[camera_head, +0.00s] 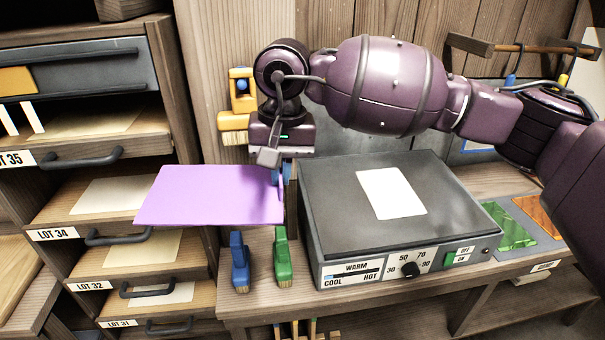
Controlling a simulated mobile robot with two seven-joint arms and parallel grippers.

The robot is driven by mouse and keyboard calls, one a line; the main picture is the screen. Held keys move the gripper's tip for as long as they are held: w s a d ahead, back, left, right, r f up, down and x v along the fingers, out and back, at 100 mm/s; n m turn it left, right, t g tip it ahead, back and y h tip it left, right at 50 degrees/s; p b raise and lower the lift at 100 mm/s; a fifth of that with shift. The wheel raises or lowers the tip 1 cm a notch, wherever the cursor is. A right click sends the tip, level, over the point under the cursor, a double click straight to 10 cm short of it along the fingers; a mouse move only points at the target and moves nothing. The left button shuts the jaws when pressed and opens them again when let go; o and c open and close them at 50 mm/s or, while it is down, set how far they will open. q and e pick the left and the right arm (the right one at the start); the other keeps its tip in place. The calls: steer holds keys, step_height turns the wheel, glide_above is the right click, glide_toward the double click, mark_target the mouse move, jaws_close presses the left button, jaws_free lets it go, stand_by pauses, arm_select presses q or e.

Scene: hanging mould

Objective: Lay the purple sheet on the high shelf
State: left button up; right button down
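The purple sheet (212,196) is a flat, thin, roughly level panel in the middle left of the head view. My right gripper (280,174) is shut on its right edge and holds it in the air, left of the grey hot plate and in front of the drawer unit. My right arm reaches in from the right, above the hot plate. My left gripper is not in view. A shelf of the drawer unit (110,122) shows at the upper left; I cannot tell whether it is the high shelf.
Drawers labelled LOT 34 (52,234), LOT 32 (90,286) and LOT 31 stand at the left. The grey hot plate (330,190) with a white sheet (391,194) sits on the bench. Blue (240,262) and green (283,258) brushes stand at the bench front.

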steer(key=shift+w+a, duration=0.15)
steer(key=shift+a, duration=0.15)
steer(key=shift+a+n, duration=0.25)
steer(key=shift+n, duration=0.05)
steer(key=shift+r+n, duration=0.1)
steer(key=shift+n, duration=0.2)
steer(key=s+d+f, duration=0.2)
steer(key=d+f, duration=0.6)
steer(key=d, duration=0.2)
steer(key=s+d+f+m, duration=0.1)
steer(key=s+d+f, duration=0.2)
steer(key=d+f, duration=0.6)
steer(key=d, duration=0.2)
steer(key=shift+d, duration=0.3)
